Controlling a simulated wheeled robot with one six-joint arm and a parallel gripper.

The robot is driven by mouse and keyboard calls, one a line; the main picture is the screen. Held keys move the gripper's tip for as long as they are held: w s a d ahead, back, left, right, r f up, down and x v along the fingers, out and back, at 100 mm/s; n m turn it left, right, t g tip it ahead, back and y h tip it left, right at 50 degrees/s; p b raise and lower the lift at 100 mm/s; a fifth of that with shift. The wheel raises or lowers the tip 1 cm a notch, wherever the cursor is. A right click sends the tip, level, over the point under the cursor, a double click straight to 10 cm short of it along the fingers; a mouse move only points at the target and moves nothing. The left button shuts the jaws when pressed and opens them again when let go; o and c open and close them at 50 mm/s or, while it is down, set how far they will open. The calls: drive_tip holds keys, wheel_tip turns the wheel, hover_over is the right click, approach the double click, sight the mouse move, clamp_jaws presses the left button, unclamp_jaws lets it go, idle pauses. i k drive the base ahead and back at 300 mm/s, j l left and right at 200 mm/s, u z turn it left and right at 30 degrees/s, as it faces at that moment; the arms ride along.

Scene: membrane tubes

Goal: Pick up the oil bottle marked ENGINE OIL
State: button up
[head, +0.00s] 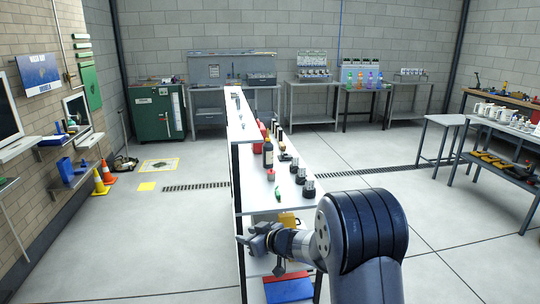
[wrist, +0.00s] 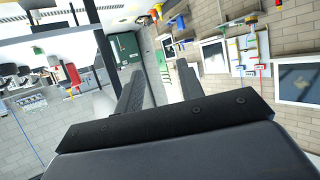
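A dark bottle (head: 268,154) with a pale label stands upright on the white bench in the head view. Its lettering is too small to read, so I cannot tell whether it is the one marked ENGINE OIL. My gripper (head: 250,240) is at the near end of the bench, well in front of the bottle and apart from it. In the wrist view my gripper (wrist: 160,76) shows two fingers spread apart with nothing between them.
The long white bench (head: 250,195) also bears several dark, metal-topped parts (head: 301,176) and a red item (head: 262,130). A blue and red box (head: 288,289) sits below its near end. Orange and yellow cones (head: 107,172) stand at left.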

sight(268, 147)
drive_tip(key=i+z, duration=0.15)
drive_tip(key=i, duration=0.65)
drive_tip(key=i+j+z, duration=0.1)
drive_tip(key=i, duration=0.65)
drive_tip(key=i+j+z, duration=0.15)
drive_tip(key=i, duration=0.65)
